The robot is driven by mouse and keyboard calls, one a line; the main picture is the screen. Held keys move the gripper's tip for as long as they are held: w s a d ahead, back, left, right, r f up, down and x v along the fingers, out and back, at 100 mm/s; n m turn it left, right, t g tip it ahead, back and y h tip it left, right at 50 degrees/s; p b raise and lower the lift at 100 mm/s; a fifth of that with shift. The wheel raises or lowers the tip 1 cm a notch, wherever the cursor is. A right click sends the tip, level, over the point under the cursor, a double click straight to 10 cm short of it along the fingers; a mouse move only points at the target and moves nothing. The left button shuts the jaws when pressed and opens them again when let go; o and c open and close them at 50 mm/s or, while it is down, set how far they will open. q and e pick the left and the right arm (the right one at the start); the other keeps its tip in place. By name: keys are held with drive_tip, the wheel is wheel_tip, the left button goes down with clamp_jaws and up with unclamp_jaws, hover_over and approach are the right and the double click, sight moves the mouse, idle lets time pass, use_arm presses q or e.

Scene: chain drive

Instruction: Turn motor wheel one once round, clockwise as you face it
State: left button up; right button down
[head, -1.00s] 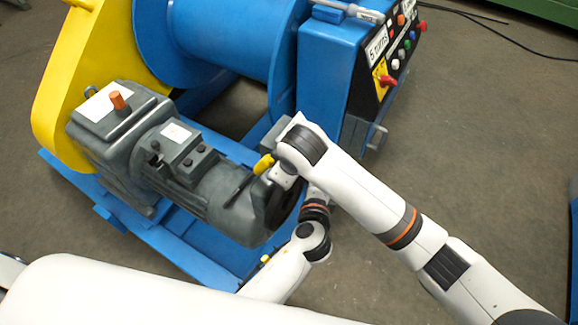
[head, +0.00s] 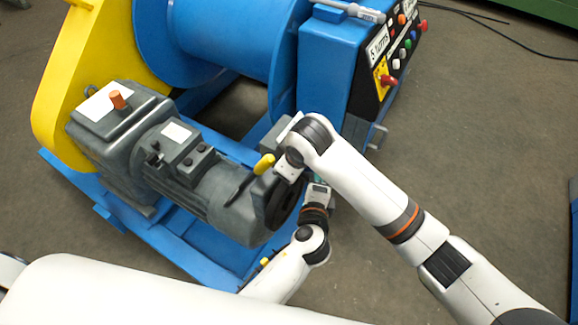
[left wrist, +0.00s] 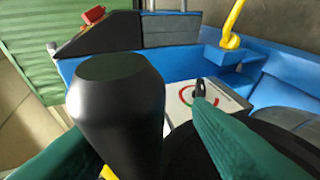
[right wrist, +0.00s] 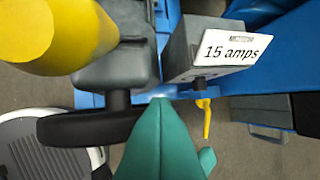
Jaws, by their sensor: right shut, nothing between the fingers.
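The motor wheel (head: 284,207) is a dark wheel on the end of the grey motor (head: 200,178). It shows edge-on in the right wrist view (right wrist: 85,127). My left gripper (head: 319,189) is beside the wheel. In the left wrist view its teal fingers (left wrist: 145,125) stand apart, with a black knob (left wrist: 118,115) between them and a gap on the knob's right. My right gripper (head: 288,172) is at the wheel's upper edge, near a yellow handle (head: 264,164). Its teal fingers (right wrist: 185,140) are together and empty beside the wheel. In the head view its fingertips are hidden.
A grey box with a "15 amps" label (right wrist: 228,50) and a small yellow lever (right wrist: 205,118) are close to my right fingers. A blue control cabinet (head: 325,70) stands behind. A blue frame (head: 190,247) runs under the motor.

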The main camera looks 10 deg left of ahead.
use_arm(q)
drive_tip(key=shift+d+r, duration=0.1)
drive_tip(key=shift+r, duration=0.05)
use_arm(e)
drive_tip(key=shift+s+f, duration=0.25)
drive_tip(key=shift+s, duration=0.05)
